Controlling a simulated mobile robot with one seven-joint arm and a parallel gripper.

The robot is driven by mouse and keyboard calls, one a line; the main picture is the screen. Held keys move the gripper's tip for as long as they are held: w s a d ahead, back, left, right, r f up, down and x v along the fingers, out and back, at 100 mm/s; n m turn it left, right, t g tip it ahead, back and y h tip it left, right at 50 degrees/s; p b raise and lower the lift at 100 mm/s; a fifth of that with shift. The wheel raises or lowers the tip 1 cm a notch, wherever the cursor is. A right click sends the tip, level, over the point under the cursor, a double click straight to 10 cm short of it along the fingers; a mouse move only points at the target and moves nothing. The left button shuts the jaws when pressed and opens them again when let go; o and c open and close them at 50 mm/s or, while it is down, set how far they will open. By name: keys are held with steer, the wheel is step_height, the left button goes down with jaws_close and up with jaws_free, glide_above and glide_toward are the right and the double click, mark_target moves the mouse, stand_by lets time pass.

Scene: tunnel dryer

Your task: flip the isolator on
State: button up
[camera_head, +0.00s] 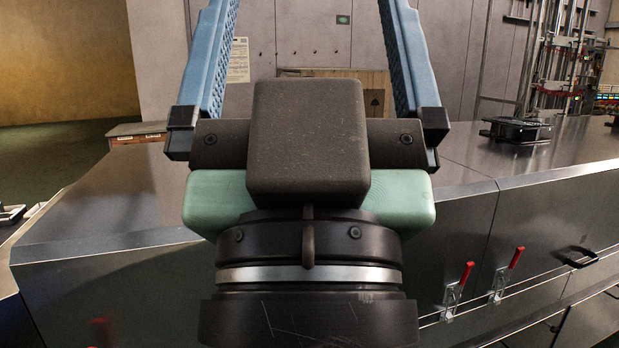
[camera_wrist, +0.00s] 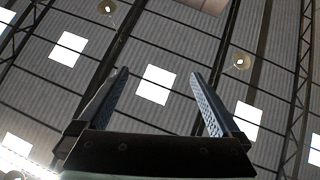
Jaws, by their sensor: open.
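No isolator can be made out for certain in either view. My gripper (camera_head: 308,12) stands large in the middle of the head view, its two blue ridged fingers spread wide and pointing up past the top edge. Nothing is between them. In the wrist view my gripper (camera_wrist: 160,74) points at the ceiling, open and empty. Its dark body hides the middle of the head view, including part of a tan panel (camera_head: 376,96) with a dark triangle mark on the back wall.
A long grey metal housing (camera_head: 110,220) runs across in front. Two red-handled levers (camera_head: 466,273) (camera_head: 516,257) and a black handle (camera_head: 580,258) are on its right front. A dark device (camera_head: 515,130) sits on top. A metal frame (camera_head: 556,50) rises behind. The wrist view shows roof panels and lamps.

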step_height(320, 180, up, 7)
steer(key=p, duration=0.5)
